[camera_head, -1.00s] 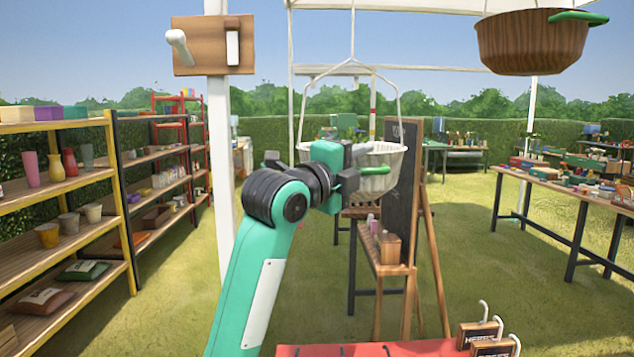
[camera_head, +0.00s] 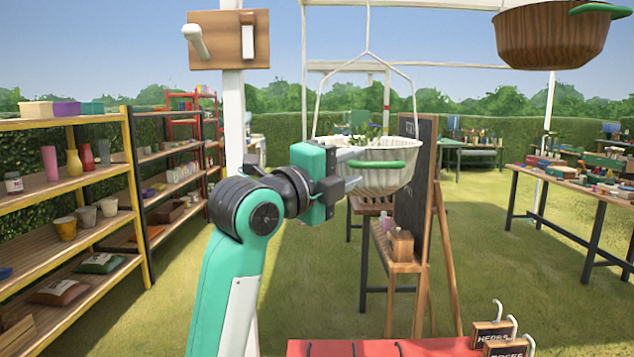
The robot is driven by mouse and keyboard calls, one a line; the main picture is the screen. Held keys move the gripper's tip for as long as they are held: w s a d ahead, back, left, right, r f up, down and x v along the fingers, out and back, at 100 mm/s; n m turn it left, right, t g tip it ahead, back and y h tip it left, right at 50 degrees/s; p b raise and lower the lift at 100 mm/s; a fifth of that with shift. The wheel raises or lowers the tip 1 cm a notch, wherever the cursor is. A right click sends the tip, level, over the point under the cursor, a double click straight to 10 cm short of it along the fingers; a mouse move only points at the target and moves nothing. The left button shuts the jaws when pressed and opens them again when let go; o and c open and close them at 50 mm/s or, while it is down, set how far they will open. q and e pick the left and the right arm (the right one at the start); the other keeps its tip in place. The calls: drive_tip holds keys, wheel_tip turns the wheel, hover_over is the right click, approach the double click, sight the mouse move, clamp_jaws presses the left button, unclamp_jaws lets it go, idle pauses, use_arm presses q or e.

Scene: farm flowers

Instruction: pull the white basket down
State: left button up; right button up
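The white basket (camera_head: 393,178) hangs in mid-air by a white wire hanger, with plants showing in its top. A green handle (camera_head: 377,164) is on its near side. I cannot tell whether a fingertip touches the basket.
A brown basket (camera_head: 552,35) hangs at upper right. A white post (camera_head: 235,115) carries a wooden board with a lever (camera_head: 228,40). A chalkboard easel (camera_head: 440,240) stands behind the white basket. Shelves (camera_head: 75,190) are at left. A red surface with signs (camera_head: 380,347) is below.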

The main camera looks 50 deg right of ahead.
drive_tip(key=a, duration=0.7)
drive_tip(key=shift+w+f+b, duration=0.3)
drive_tip(key=shift+f+b, duration=0.1)
drive_tip(key=shift+f, duration=0.05)
idle(0.4)
